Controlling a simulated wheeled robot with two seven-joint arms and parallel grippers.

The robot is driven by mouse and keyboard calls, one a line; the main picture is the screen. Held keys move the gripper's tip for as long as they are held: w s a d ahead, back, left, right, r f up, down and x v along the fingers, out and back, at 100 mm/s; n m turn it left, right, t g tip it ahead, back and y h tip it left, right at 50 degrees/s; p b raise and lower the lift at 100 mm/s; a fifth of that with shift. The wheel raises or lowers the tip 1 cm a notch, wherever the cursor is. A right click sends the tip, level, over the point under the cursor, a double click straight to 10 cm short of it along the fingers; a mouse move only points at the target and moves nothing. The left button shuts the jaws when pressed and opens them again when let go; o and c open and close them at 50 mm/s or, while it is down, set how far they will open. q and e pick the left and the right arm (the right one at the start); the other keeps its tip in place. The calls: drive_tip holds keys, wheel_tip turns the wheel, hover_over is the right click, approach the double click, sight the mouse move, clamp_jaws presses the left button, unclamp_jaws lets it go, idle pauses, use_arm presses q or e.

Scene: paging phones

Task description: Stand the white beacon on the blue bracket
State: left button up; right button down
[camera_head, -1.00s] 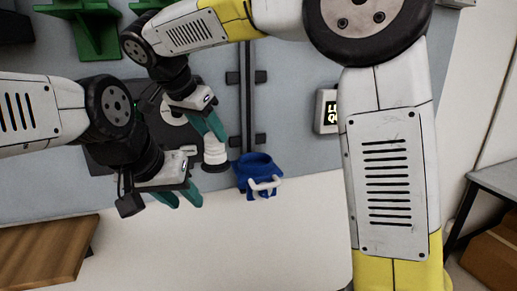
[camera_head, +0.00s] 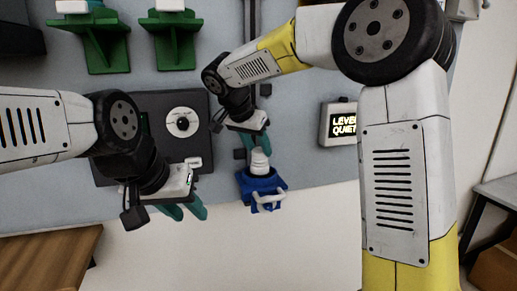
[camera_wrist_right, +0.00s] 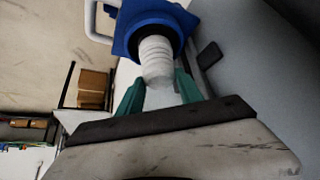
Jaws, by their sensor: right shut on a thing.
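The white beacon (camera_head: 260,160), a ribbed white piece, is at the blue bracket (camera_head: 250,185) in the head view, upright over its ring. In the right wrist view the beacon (camera_wrist_right: 156,55) meets the dark round opening of the blue bracket (camera_wrist_right: 140,30); I cannot tell whether its base rests fully in it. My right gripper (camera_head: 258,145) is shut on the beacon's upper end, and its teal fingers (camera_wrist_right: 160,95) show on both sides of it. My left gripper (camera_head: 184,211) is open and empty, left of the bracket.
Two green brackets (camera_head: 170,45) with white pieces on top are at the upper left. A dark panel with a white dial (camera_head: 182,122) is behind my left arm. A wooden surface (camera_head: 45,260) is at lower left.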

drive_tip(key=shift+f, duration=0.2)
drive_tip(key=shift+f, duration=0.1)
drive_tip(key=c, duration=0.8)
unclamp_jaws()
drive_tip(key=shift+o, duration=0.2)
